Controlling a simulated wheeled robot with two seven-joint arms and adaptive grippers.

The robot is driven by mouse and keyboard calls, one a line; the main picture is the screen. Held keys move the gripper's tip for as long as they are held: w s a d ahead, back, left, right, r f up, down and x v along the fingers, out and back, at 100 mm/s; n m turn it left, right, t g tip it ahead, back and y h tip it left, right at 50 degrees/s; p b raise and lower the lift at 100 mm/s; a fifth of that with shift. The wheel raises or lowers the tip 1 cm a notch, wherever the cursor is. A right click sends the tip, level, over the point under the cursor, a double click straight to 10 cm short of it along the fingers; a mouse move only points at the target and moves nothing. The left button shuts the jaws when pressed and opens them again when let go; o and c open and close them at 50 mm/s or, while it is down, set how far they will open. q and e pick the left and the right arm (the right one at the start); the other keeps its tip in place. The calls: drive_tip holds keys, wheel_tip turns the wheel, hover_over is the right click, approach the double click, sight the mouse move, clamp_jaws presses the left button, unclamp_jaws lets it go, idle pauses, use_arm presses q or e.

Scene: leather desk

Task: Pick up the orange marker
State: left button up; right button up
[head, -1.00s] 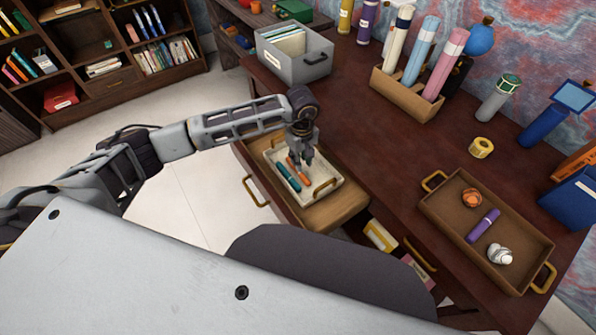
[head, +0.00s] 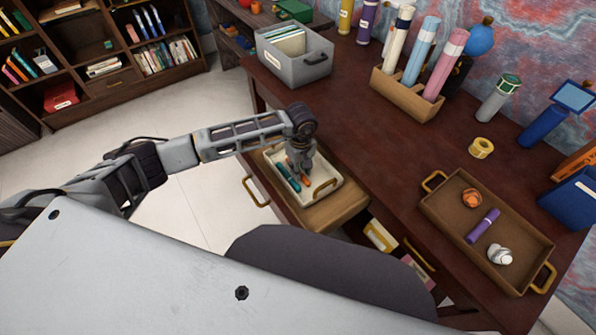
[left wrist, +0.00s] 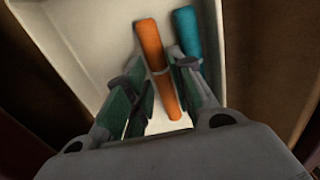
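The orange marker (left wrist: 152,45) lies in a cream tray (left wrist: 95,75) set in the open drawer, beside a teal marker (left wrist: 187,33). In the head view the teal marker (head: 287,176) shows clearly, while the orange marker (head: 305,182) is mostly hidden behind my left gripper (head: 300,172). My left gripper is down in the tray and also shows in the left wrist view (left wrist: 162,92). Its fingers are apart, with the orange marker between them; I see a gap on the left finger's side. The right finger is close to the teal marker. My right gripper is not in view.
A brown tray (head: 445,205) on the desk holds a purple marker (head: 484,226) and small items. A grey file box (head: 293,55) and a tube holder (head: 408,97) stand farther back.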

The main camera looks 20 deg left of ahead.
use_arm(q)
drive_tip(key=shift+f, duration=0.75)
drive_tip(key=c, duration=0.5)
drive_tip(key=shift+r, duration=5.05)
